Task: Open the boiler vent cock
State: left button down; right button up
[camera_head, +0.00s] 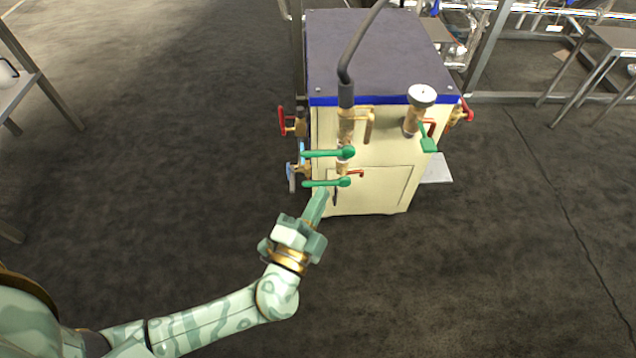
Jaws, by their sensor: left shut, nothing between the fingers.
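The boiler (348,195) is a cream cabinet with a dark top and a blue band, standing on the floor at upper centre. Its front has an upper green lever (325,153) and a lower green lever (325,183), both lying sideways on the vertical brass pipe. A third green handle (429,144) hangs below the white-capped brass fitting (420,97) on the right. I cannot tell which one is the vent cock. My left gripper (322,196) is shut and empty, its tip just below the lower green lever; whether they touch is unclear. My right gripper is out of view.
Red-handled valves stick out at the boiler's left side (282,121) and right side (466,111). A dark hose (358,45) rises from the front pipe across the top. Metal tables stand at far left and far right. The floor around the boiler is clear.

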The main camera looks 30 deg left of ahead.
aim_at(322, 183)
jog(key=k+l, duration=0.1)
jog(key=k, duration=0.9)
